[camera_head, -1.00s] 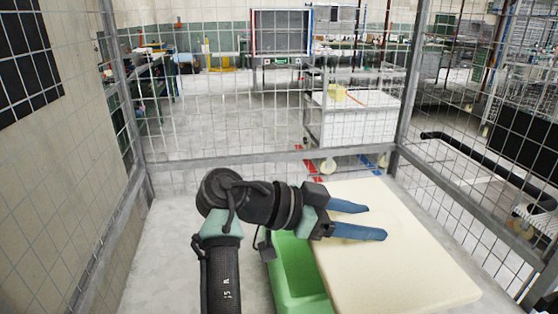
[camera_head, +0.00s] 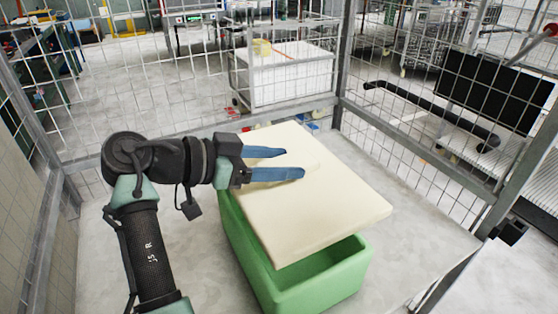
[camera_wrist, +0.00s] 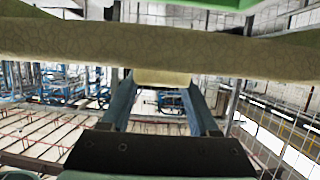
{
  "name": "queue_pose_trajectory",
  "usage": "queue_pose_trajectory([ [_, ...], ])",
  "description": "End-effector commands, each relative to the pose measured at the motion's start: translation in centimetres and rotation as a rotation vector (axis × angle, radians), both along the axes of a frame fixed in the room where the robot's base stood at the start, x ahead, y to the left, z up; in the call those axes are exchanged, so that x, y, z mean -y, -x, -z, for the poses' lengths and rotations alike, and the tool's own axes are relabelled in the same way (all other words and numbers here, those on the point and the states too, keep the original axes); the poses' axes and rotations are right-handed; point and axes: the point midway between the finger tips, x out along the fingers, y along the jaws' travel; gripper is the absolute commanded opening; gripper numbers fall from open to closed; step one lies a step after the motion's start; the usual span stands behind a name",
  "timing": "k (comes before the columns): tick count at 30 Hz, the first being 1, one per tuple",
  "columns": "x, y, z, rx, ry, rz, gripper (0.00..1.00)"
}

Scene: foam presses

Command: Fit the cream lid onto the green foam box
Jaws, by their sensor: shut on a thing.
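The cream lid (camera_head: 320,205) is a flat slab over the green foam box (camera_head: 320,290). It lies askew to the box, and the box's front and front-right opening shows uncovered. My gripper (camera_head: 294,163), with blue fingers, reaches over the lid's top from the left and is shut on a raised cream part of it. In the wrist view the fingers flank a cream block (camera_wrist: 160,77) beside the lid's long edge (camera_wrist: 200,55). A strip of the green box (camera_wrist: 190,3) shows at the top there, with a gap between it and the lid. The box's far side is hidden under the lid.
Wire-mesh fencing with grey posts (camera_head: 345,60) stands behind and to the right. A white cart (camera_head: 285,75) is beyond it. A black bent bar (camera_head: 430,110) runs at the right. The pale floor (camera_head: 420,240) right of the box is clear.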

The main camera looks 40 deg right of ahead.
Motion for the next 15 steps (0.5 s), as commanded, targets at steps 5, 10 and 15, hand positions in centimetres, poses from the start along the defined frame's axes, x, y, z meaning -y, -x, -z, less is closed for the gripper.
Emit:
queue_pose_trajectory([
  [5, 0.0, 0.0, 1.1, -0.001, 0.000, 0.000, 0.08],
  [10, 0.0, 0.0, 2.4, -0.001, 0.001, 0.000, 0.08],
  [15, 0.0, 0.0, 3.8, -0.001, 0.001, 0.000, 0.08],
])
